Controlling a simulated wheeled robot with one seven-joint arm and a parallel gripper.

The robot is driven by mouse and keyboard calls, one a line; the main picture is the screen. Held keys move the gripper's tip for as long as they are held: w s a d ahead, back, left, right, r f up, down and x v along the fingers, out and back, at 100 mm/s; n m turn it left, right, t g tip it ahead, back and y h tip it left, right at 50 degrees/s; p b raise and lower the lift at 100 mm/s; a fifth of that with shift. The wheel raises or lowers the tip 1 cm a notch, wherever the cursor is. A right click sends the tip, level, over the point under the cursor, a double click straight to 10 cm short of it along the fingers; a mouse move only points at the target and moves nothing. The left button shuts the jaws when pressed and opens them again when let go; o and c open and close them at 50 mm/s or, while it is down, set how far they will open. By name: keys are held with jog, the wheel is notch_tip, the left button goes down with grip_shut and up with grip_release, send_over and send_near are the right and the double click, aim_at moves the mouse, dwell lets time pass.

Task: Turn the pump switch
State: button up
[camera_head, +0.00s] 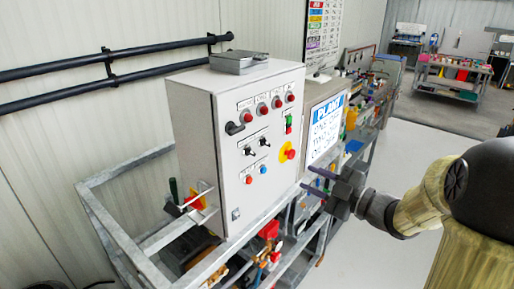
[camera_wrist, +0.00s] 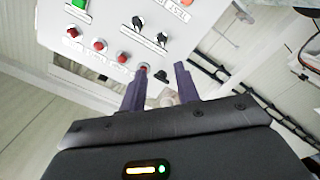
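The grey control cabinet (camera_head: 205,110) stands left of centre in the head view. Its front carries two small black rotary switches (camera_head: 250,151), which also show in the wrist view (camera_wrist: 138,23). A larger black handle (camera_head: 235,127) sits near its left edge. I cannot read which one is labelled as the pump switch. My gripper (camera_head: 313,179) is to the right of the cabinet front in the head view, apart from it. In the wrist view its two dark fingers (camera_wrist: 160,70) are spread, with nothing held between them; the black handle shows beyond the fingertips.
The cabinet also has red lamps (camera_head: 262,109), a green-and-red switch (camera_head: 289,123) and a yellow-and-red knob (camera_head: 288,152). A sloped sign panel (camera_head: 325,125) stands right beside it. A grey metal frame (camera_head: 135,255) surrounds the base. Open floor (camera_head: 390,130) lies to the right.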

aim_at(253, 154)
jog(key=shift+s+a+r, duration=0.1)
jog(key=shift+s+r, duration=0.05)
jog(key=shift+s, duration=0.05)
jog(key=p+x, duration=0.7)
jog(key=x, duration=1)
jog(key=shift+a+r, duration=0.15)
jog(key=shift+a, duration=0.1)
jog(key=shift+c, duration=0.4)
